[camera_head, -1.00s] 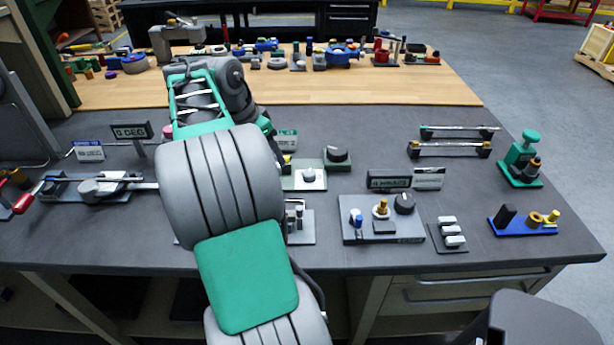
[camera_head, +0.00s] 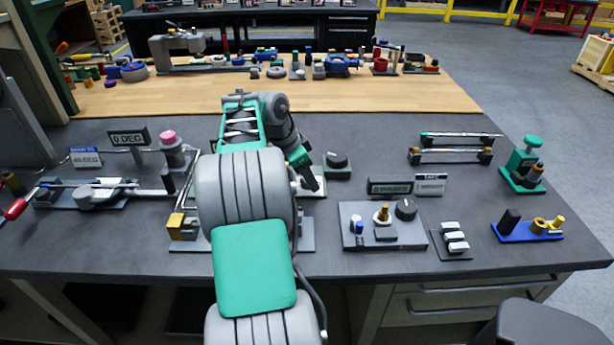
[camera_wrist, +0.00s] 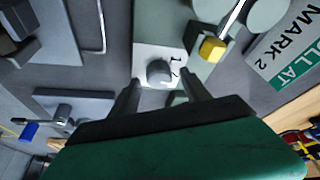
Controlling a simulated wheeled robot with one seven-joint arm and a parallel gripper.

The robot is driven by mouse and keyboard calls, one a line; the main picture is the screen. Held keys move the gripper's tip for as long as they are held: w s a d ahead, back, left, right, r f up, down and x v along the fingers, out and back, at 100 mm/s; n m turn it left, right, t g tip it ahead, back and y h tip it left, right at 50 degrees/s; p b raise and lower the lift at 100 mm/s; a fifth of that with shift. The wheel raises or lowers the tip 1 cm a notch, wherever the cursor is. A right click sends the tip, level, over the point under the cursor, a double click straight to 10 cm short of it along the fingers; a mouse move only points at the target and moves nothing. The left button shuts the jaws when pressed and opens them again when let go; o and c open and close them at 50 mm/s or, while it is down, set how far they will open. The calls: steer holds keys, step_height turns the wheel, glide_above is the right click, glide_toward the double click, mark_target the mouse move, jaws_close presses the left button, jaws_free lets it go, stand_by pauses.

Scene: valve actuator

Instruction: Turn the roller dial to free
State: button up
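A small grey round dial (camera_wrist: 160,73) sits on a white plate (camera_wrist: 147,52) with dark marks beside it, in the wrist view. One mark looks like a 1; the others are hard to read. My gripper (camera_wrist: 163,92) is open, its two dark fingers reaching toward either side of the dial. I cannot tell whether they touch it. In the head view my gripper (camera_head: 312,184) points down over this plate and mostly hides the dial. A black knob (camera_head: 337,159) on a green-grey block stands just behind it.
A sign reading "MARK 2" (camera_wrist: 285,50) and a yellow block (camera_wrist: 212,48) are near the plate. A grey panel with knobs (camera_head: 350,238) lies to the right on the bench. A red-handled lever fixture (camera_head: 95,195) is at the left.

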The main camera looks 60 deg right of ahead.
jaws_close()
stand_by(0.4)
